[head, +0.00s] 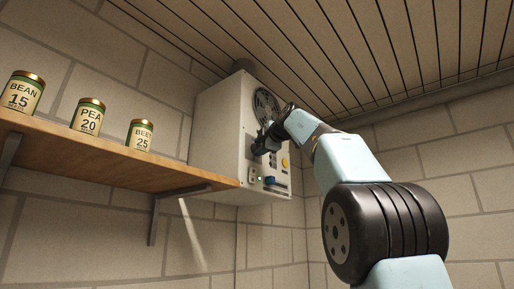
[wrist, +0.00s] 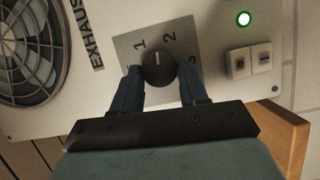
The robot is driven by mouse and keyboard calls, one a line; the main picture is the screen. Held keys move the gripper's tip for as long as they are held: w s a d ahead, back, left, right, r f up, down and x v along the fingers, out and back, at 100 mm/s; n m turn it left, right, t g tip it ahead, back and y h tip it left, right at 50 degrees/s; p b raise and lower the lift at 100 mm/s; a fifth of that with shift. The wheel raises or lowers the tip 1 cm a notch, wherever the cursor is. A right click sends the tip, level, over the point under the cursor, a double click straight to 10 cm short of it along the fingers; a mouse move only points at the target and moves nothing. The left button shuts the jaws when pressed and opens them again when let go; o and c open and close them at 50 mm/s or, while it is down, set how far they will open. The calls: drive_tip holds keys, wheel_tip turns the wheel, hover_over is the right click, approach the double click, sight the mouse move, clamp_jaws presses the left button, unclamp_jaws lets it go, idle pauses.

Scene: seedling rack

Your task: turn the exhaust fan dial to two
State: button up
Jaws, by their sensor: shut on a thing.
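The exhaust fan dial (wrist: 158,71) is a round dark knob on a grey plate marked with numbers, on a pale control box (head: 216,132). Its white mark points up in the wrist view, between the 1 and the 2. The 3 is partly covered at the right. My gripper (head: 264,142) is shut on the dial, one finger on each side of it. In the head view my gripper hides the dial.
The fan grille (head: 266,104) is above my gripper. A wooden shelf (head: 150,165) with three labelled cans (head: 88,116) is at the left.

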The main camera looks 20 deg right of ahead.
drive_tip(key=shift+w+d+f+m+g, duration=0.15)
drive_tip(key=shift+m+g, duration=0.35)
drive_tip(key=shift+m, duration=0.45)
drive_tip(key=shift+w+d+r+m+g, duration=0.1)
drive_tip(key=shift+m+g, duration=0.4)
drive_tip(key=shift+m, duration=0.45)
drive_tip(key=shift+a+m, duration=0.1)
drive_tip(key=shift+m, duration=0.2)
drive_tip(key=shift+y, duration=0.3)
drive_tip(key=o, duration=1)
drive_tip(key=shift+s, duration=0.1)
drive_tip(key=shift+o, duration=0.2)
drive_tip(key=shift+s, duration=0.15)
drive_tip(key=shift+s+r, duration=0.25)
drive_tip(key=shift+s, duration=0.05)
drive_tip(key=v, duration=1.2)
drive_tip(key=shift+s, duration=0.35)
